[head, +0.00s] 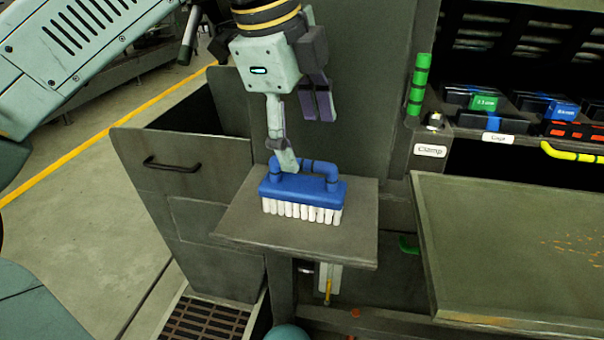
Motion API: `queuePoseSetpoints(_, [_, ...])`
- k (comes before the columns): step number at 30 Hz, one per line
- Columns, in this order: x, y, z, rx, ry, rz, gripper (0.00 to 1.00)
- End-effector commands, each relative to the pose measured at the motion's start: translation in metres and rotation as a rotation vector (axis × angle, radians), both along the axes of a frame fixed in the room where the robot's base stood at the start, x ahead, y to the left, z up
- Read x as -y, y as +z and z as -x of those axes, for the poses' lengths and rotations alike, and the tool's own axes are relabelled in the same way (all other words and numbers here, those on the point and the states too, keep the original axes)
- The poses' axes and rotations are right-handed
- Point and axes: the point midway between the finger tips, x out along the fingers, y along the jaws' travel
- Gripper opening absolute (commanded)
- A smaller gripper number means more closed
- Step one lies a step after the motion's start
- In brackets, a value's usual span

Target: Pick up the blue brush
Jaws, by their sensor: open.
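The blue brush (303,190) stands bristles down on a small grey shelf (345,245) in the head view. It has a raised blue handle on top and white bristles below. My gripper (306,135) is above the brush, pointing down, with its fingers spread apart. One finger's tip is at the left part of the handle and overlaps it in the picture. The other finger is higher and to the right, in front of the grey panel. I cannot tell whether the near finger touches the handle. Nothing is held between the fingers.
An open grey bin with a black handle (172,165) is left of the shelf. A wide metal tray (510,240) lies to the right. Boxes with green and blue labels sit on a rack (490,122) at the upper right. A grey panel rises behind the shelf.

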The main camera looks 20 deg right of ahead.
Motion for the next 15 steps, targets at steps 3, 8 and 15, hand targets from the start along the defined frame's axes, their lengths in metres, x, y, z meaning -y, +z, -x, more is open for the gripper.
queuePoseSetpoints(3, [-0.017, -0.001, -0.012, -0.003, 0.149, -0.118, 0.71])
queuePoseSetpoints(8, [-0.022, -0.018, -0.018, -0.006, 0.199, -0.156, 0.71])
queuePoseSetpoints(15, [-0.017, -0.051, -0.022, -0.006, 0.196, -0.152, 0.71])
